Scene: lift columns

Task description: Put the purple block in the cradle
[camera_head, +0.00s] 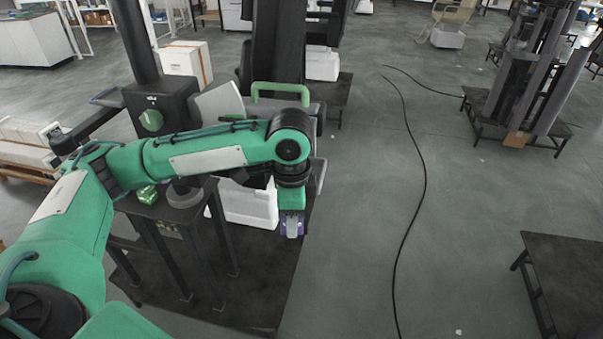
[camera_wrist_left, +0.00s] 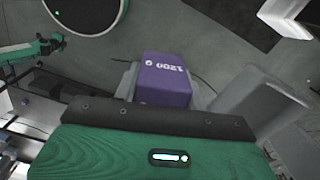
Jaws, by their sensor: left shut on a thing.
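My left gripper (camera_head: 291,229) hangs pointing down at the end of the green arm, near the middle of the head view. It is shut on the purple block (camera_wrist_left: 166,80), which has white marks reading 1200 on its face. The block shows between grey fingers in the left wrist view, and only a small part of it shows in the head view. I cannot make out a cradle for certain in either view.
A dark stand (camera_head: 160,240) with a small green object (camera_head: 147,194) is left of the gripper. A white box-like part (camera_head: 248,203) is just behind it. A black cable (camera_head: 423,170) crosses the open floor at right. A dark low table (camera_head: 570,270) stands at lower right.

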